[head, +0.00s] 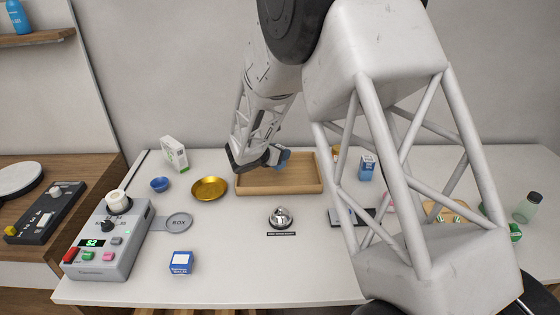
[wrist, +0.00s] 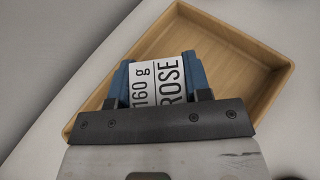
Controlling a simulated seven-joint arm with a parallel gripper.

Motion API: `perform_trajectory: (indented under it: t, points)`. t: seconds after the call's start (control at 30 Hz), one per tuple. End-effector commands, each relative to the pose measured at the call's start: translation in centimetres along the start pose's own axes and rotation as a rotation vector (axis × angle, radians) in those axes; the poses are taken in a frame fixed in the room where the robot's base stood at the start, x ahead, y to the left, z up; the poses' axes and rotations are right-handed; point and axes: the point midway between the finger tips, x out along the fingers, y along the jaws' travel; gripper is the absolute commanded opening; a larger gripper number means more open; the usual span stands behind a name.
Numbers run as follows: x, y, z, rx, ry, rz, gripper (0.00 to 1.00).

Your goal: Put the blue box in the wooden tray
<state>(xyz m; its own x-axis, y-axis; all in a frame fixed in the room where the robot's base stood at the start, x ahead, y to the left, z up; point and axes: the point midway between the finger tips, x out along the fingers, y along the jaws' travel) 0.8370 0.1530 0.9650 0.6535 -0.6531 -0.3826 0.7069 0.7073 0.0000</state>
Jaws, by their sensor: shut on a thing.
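My gripper (head: 272,157) is shut on the blue box (head: 283,155) above the back part of the wooden tray (head: 280,188). In the wrist view the box (wrist: 157,83) shows a white label with "160 g ROSE" between my fingers, with blue at both sides. I cannot tell how much of that blue is finger. The wrist view shows the light-brown tray (wrist: 235,40) beyond and below the box, with its visible floor bare. The box looks tilted and its underside is hidden. I cannot tell whether it touches the tray.
A gold bowl (head: 210,188) stands just left of the tray. A bell (head: 280,216) is in front of it. A blue-and-white carton (head: 367,168) stands to the right. Another blue-and-white box (head: 181,262) is near the front, by a grey device (head: 103,245). My arm hides part of the counter's right side.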

Motion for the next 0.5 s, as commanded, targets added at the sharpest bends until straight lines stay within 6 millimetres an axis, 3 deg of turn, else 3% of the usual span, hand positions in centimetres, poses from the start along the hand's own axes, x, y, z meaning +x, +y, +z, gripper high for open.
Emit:
perform_trajectory:
  t: [0.23, 0.5]
  points:
    - [0.1, 0.0, -0.3, -0.001, 0.0, -0.001, 0.17]
    - [1.1, 0.0, -2.7, -0.001, 0.0, -0.001, 0.17]
